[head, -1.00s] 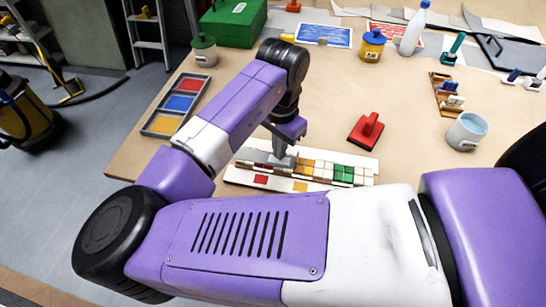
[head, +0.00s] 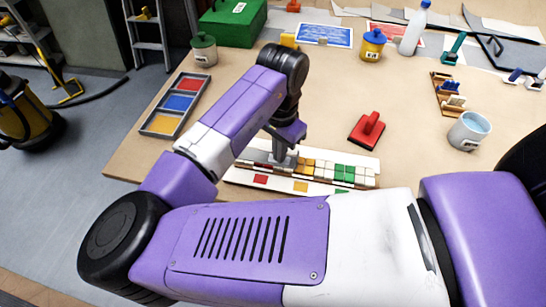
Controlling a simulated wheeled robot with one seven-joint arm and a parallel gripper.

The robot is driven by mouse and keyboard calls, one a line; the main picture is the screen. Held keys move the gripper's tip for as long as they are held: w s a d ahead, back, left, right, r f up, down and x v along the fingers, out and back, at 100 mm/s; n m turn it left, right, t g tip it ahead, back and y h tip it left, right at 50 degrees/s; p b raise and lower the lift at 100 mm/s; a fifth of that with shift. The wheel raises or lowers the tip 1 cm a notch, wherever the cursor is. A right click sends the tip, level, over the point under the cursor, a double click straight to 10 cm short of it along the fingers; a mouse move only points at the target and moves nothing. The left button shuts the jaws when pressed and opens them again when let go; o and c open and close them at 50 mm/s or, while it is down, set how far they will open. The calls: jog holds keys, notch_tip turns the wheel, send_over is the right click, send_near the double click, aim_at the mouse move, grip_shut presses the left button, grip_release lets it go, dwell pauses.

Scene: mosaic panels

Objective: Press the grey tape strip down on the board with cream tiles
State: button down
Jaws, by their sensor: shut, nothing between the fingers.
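The board with cream tiles (head: 366,181) lies near the table's front edge, partly behind my arm. It carries a row of cream, yellow and green tiles, and a front strip with red, yellow and green squares. My gripper (head: 284,161) is shut and points down over the left part of the tile row. Its tips are at or just above the tiles; I cannot tell whether they touch. A greyish band (head: 256,157) runs along the row left of the fingers; it may be the grey tape strip, but it is too small and covered to be sure.
A red-handled float (head: 367,130) stands just behind the board. A tray of red, blue and yellow (head: 152,127) lies to the left. A grey cup (head: 469,131) stands at right, near a wooden rack (head: 446,101). The table's middle is mostly clear.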

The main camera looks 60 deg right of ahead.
jog(key=shift+r, duration=0.15)
notch_tip(320, 180, up, 8)
jog(key=p, duration=0.7)
dwell(0.4)
dwell(0.5)
